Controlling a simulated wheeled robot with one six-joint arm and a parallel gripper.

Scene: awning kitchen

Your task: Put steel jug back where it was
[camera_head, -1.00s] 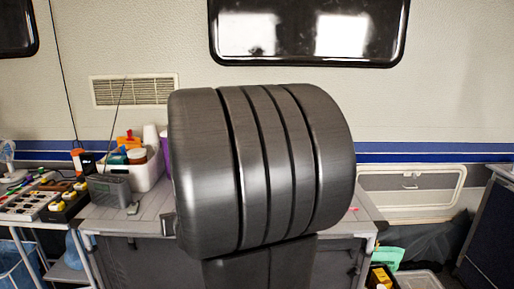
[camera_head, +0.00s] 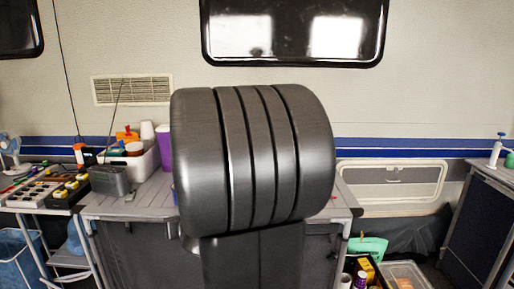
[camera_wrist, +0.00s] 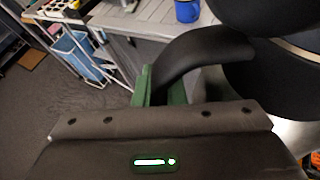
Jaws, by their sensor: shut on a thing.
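My gripper (camera_wrist: 165,90) shows at the middle of the wrist view, its green fingers shut on the curved black handle of the steel jug (camera_wrist: 265,75). The jug fills the upper right of that view, mostly dark, with a steel band and a shiny lower part. Its base and spout cannot be made out. In the head view my own arm covers the middle, hiding my gripper and most or all of the jug.
A grey slatted worktop (camera_head: 140,207) lies behind my arm. It holds a white bin (camera_head: 146,166), a grey box (camera_head: 109,180) and a purple container (camera_head: 163,146). A dark cabinet (camera_head: 478,225) stands right, with crates on the floor. A blue cup (camera_wrist: 187,11) tops the wrist view.

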